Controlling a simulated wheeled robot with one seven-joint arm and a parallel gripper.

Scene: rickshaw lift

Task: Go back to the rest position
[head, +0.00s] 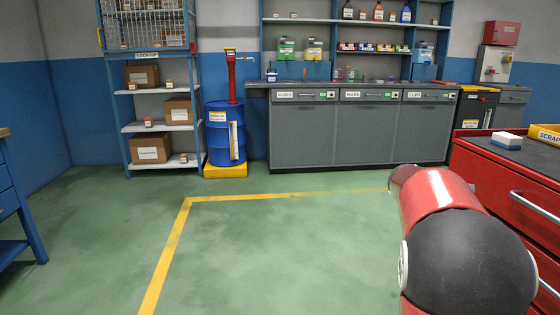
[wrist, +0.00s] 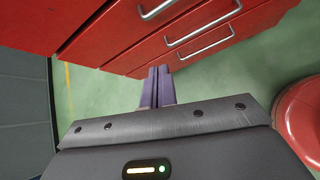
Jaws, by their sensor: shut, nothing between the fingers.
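My gripper (wrist: 157,88) shows in the wrist view with its two purple fingers pressed together and nothing between them. It is close to the front of a red drawer cabinet (wrist: 100,25), whose drawers and metal handles fill the top of that view. I cannot tell whether the fingertips touch the cabinet. In the head view my red and black arm reaches up from the lower right, in front of the same red cabinet (head: 515,180). The gripper itself is hidden there.
A white and blue block (head: 507,141) and a yellow scrap bin (head: 546,137) sit on the cabinet top. A grey workbench (head: 350,132), a blue drum (head: 222,140) and a shelf rack (head: 160,127) stand along the back wall. The green floor (head: 270,250) is clear in the middle.

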